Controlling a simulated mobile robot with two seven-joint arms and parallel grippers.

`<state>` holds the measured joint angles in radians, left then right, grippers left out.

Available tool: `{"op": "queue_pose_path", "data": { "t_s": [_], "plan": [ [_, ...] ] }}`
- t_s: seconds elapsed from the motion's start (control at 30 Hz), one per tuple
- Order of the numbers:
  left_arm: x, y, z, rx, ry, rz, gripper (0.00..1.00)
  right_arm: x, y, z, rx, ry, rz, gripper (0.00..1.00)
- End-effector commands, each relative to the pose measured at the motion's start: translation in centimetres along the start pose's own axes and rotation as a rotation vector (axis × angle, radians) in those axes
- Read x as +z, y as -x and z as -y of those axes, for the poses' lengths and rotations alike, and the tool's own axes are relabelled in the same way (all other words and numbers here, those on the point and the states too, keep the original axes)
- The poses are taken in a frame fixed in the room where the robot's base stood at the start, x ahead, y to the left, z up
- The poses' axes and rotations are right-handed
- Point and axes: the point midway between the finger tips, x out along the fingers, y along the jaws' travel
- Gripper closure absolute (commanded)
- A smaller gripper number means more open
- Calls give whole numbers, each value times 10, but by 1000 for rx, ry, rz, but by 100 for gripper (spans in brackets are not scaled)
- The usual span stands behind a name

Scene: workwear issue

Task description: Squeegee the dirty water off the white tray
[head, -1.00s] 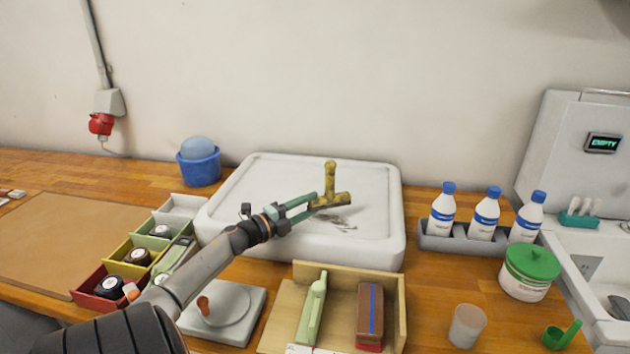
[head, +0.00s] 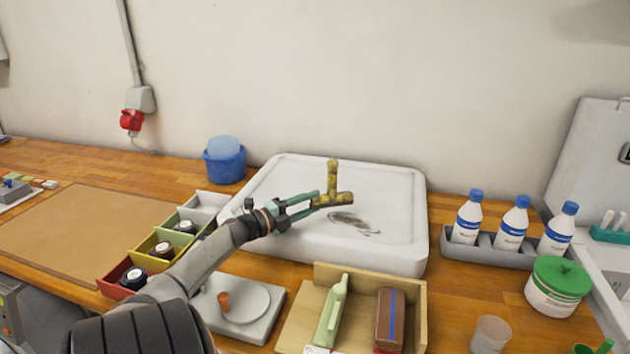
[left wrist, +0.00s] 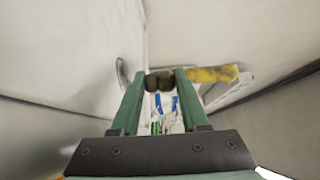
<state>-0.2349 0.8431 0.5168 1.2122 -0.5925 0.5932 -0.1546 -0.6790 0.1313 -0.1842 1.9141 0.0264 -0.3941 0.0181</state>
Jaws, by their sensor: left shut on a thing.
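The white tray (head: 410,235) stands on the wooden counter against the wall. A dark smear of dirty water (head: 352,222) lies near its middle. My left gripper (head: 316,201) is over the tray, shut on a yellow, dark-speckled T-shaped squeegee (head: 333,180). Its stem points up and its crossbar is low, just behind and left of the smear. I cannot tell whether the crossbar touches the tray. In the left wrist view, the fingers (left wrist: 160,80) close on a dark part of the squeegee, with a yellow part (left wrist: 212,74) sticking out right. My right gripper is not in view.
A blue bucket (head: 224,165) stands behind left. Coloured bins (head: 150,262) and a grey scale (head: 262,318) are front left. Blue-capped bottles (head: 513,222) and a green-lidded tub (head: 556,290) are right.

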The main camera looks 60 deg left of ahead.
Motion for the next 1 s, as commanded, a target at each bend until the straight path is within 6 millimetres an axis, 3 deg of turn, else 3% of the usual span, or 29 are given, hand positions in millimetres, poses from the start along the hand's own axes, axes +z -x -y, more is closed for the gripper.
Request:
{"op": "queue_pose_path", "data": {
  "t_s": [0.37,0.67,1.0],
  "plan": [
    [20,16,3,-3,0,1,100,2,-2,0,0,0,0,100],
    [10,28,6,-2,2,0,100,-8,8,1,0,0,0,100],
    [-10,11,7,-4,0,-2,100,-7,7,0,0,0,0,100]
  ]
}}
